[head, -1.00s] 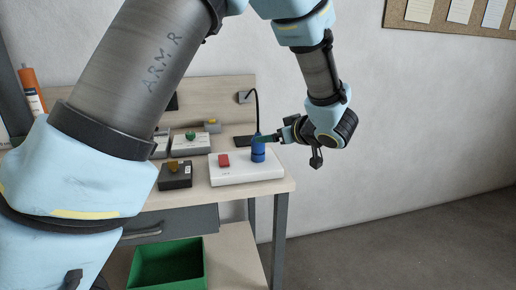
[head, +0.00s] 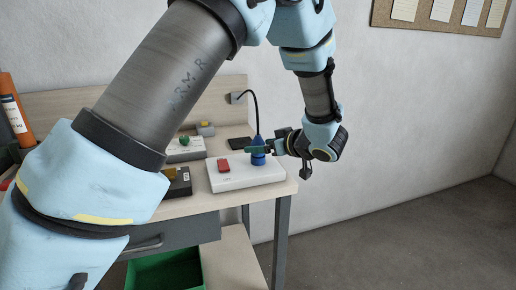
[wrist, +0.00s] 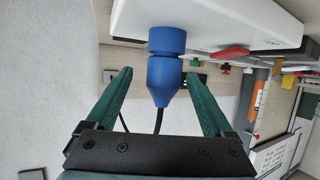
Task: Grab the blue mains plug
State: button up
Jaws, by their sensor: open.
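The blue mains plug (head: 257,157) stands upright on the white socket box (head: 222,178) at the right end of the bench, its black cable rising from the top. In the wrist view the plug (wrist: 165,68) lies between the two green fingers of my gripper (wrist: 158,80), with a gap on each side. My gripper (head: 266,148) is open and comes at the plug from the right in the head view. A finger hides part of the plug there. The white box (wrist: 215,22) fills the top of the wrist view.
A red switch (head: 223,165) sits on the white box left of the plug. A dark box (head: 178,183) and a grey box with a green knob (head: 184,142) stand further left. The cable runs to the bench's back panel (head: 226,92). A green bin (head: 165,271) is below.

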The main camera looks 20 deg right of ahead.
jog(key=p+x, duration=0.1)
jog(key=x, duration=0.3)
jog(key=shift+w+a+f, duration=0.1)
jog(key=shift+w+a, duration=0.15)
jog(key=shift+c, duration=0.3)
grip_shut()
